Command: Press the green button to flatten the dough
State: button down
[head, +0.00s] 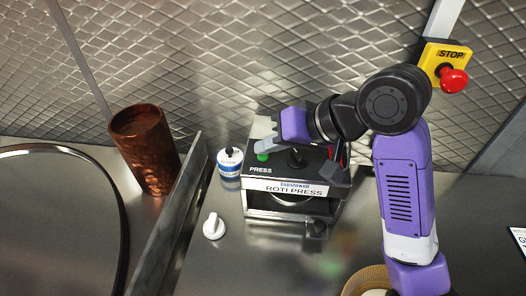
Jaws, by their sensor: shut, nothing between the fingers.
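The roti press (296,186) is a dark-topped metal machine with a white front label, standing on the steel counter. Its green button (262,157) sits at the left of the top panel, above the word PRESS. My gripper (262,146) is shut and empty. Its grey fingertips are just above or at the green button; I cannot tell whether they touch it. My purple arm reaches in from the right, over the press. The dough is not clearly visible; the opening under the press top is mostly in shadow.
A copper tumbler (146,150) stands left, beside a raised metal divider (168,222). A small white-and-blue jar (230,164) stands close left of the press, and a white knob-like object (213,227) is in front. A red stop button (453,80) is on the back wall.

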aim_at(267, 157)
jog(key=shift+r+p, duration=0.8)
jog(key=shift+p, duration=0.2)
notch_tip(267, 157, up, 5)
jog(key=p, duration=0.5)
jog(key=shift+r+p, duration=0.1)
jog(key=shift+p, duration=0.2)
